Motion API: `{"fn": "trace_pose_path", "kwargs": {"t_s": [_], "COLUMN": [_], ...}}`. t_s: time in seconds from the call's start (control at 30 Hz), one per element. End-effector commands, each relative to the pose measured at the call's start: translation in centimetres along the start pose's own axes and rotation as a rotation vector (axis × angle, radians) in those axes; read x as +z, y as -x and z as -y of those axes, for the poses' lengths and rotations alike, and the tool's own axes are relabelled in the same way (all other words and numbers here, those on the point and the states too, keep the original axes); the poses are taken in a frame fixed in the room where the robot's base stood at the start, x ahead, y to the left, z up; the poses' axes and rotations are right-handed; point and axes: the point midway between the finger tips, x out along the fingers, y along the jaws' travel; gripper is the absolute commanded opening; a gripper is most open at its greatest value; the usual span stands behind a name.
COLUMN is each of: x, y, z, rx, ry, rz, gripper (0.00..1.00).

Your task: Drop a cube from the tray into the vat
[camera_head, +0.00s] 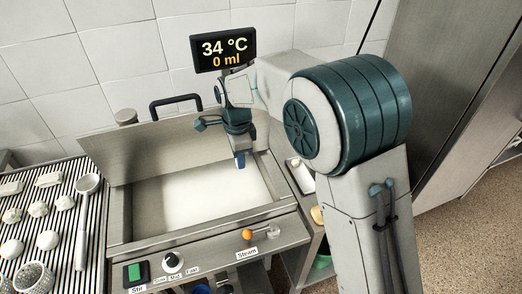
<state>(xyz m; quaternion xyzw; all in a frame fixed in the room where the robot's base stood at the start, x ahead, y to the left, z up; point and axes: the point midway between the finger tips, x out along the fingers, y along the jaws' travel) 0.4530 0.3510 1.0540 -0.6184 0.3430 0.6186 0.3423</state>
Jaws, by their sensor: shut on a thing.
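The vat (122,222) is a steel basin with white liquid in it, in the middle of the head view. My gripper (240,162) points down over the right back part of the vat, above the white surface. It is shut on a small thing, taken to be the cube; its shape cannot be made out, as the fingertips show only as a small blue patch.
A display (223,48) reading 34 °C and 0 ml stands behind the vat. A steel panel (150,150) rises along its back. On the left, a ribbed rack (66,265) holds a ladle (84,215), pale lumps and a perforated basket (34,277). Knobs line the front.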

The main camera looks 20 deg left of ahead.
Motion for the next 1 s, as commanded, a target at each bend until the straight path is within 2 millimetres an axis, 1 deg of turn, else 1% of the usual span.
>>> {"fn": "trace_pose_path", "kwargs": {"t_s": [0.03,0.4,0.6,0.8,1.0], "x": [1.1,8.1,11.3,13.0,13.4], "y": [-0.1,-2.0,-3.1,-3.7,-3.9], "z": [0.2,1.5,2.1,2.5,2.6], "rx": [0.0,0.0,-0.001,-0.001,0.0], "ry": [0.006,0.004,0.002,0.0,0.0], "rz": [0.0,0.0,0.0,0.0,0.0], "gripper": [0.0,0.0,0.0,0.0,0.0]}}
